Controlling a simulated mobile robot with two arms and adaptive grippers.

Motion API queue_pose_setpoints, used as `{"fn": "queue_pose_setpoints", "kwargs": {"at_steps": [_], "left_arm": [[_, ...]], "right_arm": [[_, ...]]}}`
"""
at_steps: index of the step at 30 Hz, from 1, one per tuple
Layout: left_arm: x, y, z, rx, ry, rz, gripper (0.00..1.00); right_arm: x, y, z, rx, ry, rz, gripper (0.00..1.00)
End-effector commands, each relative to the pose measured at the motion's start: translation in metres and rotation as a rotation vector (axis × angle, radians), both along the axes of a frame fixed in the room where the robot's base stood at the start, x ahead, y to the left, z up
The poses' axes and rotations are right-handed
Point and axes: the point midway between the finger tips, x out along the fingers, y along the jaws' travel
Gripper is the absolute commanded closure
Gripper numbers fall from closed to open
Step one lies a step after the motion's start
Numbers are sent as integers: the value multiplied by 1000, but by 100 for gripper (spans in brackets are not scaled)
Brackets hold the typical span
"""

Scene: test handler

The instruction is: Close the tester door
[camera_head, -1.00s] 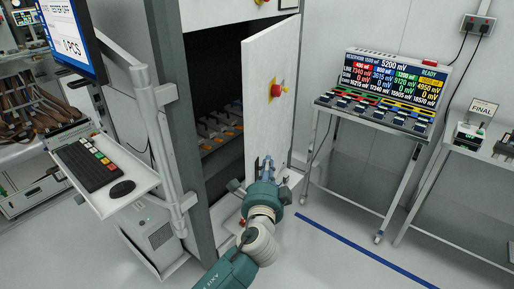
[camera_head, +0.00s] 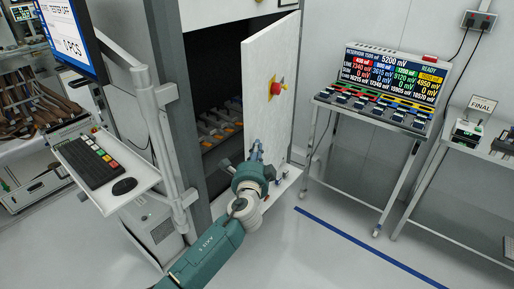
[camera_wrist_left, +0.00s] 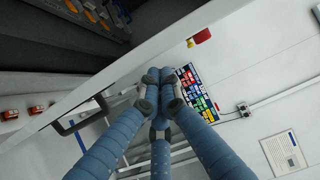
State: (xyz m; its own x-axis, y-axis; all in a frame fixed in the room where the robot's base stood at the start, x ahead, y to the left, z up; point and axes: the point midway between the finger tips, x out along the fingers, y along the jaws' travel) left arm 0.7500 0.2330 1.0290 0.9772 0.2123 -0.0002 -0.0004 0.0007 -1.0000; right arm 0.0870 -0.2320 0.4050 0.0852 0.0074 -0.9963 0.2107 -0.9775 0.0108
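The tester door (camera_head: 268,66) is a white panel standing open at the right of the dark tester opening (camera_head: 213,85). It carries a red button on a yellow plate (camera_head: 276,91). My left gripper (camera_head: 256,150) is in front of the door's lower part in the head view. In the left wrist view its blue fingers (camera_wrist_left: 161,76) come together at the tips, with nothing visible between them. The door (camera_wrist_left: 150,62) runs diagonally behind them there, and a dark bar handle (camera_wrist_left: 84,117) lies left of the fingertips. I cannot tell whether the fingers touch the door. My right gripper is out of view.
A keyboard shelf (camera_head: 110,186) and monitor (camera_head: 72,35) stand left of the tester. A wheeled cart with a display (camera_head: 392,75) stands right of the door. A table with a FINAL sign (camera_head: 481,105) is farther right. The floor by the blue line (camera_head: 365,243) is clear.

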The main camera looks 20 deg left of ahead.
Motion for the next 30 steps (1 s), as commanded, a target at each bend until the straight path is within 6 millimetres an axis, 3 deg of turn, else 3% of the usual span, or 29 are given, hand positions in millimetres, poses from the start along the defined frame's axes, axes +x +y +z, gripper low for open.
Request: {"fn": "queue_pose_setpoints", "kwargs": {"at_steps": [5, 12, 17, 30], "left_arm": [[2, 22, -2, 6, 3, -22, 100], [5, 89, -2, 7, 4, -107, 100], [11, 118, -3, 3, 3, -117, 100], [11, 117, -2, 1, 2, -118, 100]], "right_arm": [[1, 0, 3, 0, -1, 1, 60], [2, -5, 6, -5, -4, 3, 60], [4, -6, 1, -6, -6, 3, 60], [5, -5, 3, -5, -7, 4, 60]]}}
